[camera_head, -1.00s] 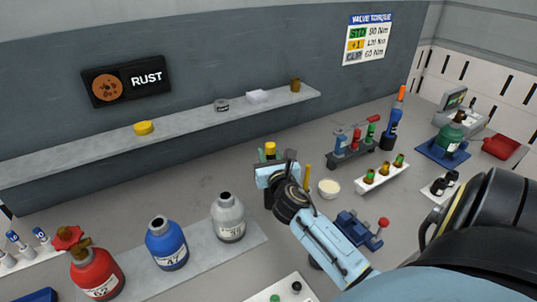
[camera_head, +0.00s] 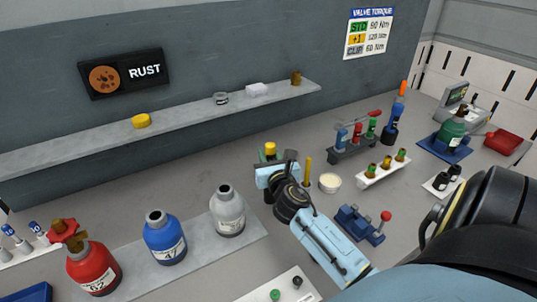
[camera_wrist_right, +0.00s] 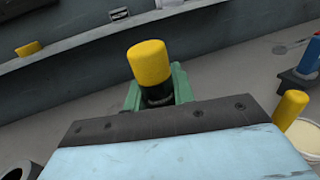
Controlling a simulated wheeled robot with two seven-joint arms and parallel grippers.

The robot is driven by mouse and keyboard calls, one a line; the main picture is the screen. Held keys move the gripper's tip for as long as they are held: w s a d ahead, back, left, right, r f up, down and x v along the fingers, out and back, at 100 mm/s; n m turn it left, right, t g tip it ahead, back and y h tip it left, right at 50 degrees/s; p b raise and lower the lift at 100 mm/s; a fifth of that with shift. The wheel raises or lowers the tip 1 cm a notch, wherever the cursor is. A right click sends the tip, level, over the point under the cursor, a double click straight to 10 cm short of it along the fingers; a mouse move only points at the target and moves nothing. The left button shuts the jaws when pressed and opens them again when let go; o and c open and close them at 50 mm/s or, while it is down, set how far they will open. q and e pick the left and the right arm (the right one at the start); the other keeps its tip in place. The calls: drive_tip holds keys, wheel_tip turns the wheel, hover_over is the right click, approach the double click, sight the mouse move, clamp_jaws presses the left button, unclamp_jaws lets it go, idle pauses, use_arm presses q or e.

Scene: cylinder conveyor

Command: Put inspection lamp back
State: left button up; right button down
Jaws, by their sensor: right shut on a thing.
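The inspection lamp seems to be the upright yellow-capped piece (camera_head: 270,148) with a dark neck; its yellow cap (camera_wrist_right: 150,62) shows large in the right wrist view. A green bracket (camera_wrist_right: 183,84) stands around or just behind its neck; I cannot tell if it is seated. My right gripper (camera_head: 277,172) is shut, apparently on this lamp, just in front of the bracket. The fingertips and the lamp's lower part are hidden by the gripper body. My left gripper is not in view.
A yellow stick (camera_head: 308,172) and a white bowl (camera_head: 329,183) stand close right of the gripper. A grey bottle (camera_head: 227,212) stands to its left, and a blue clamp (camera_head: 360,225) to its front right. Bare bench lies behind, below the shelf (camera_head: 190,112).

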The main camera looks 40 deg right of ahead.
drive_tip(key=shift+f+b, duration=1.5)
drive_tip(key=shift+f, duration=0.3)
drive_tip(key=c, duration=1.1)
unclamp_jaws()
drive_tip(key=shift+r, duration=0.1)
wheel_tip(320, 180, up, 6)
drive_tip(key=p, duration=0.6)
drive_tip(key=shift+p, duration=0.3)
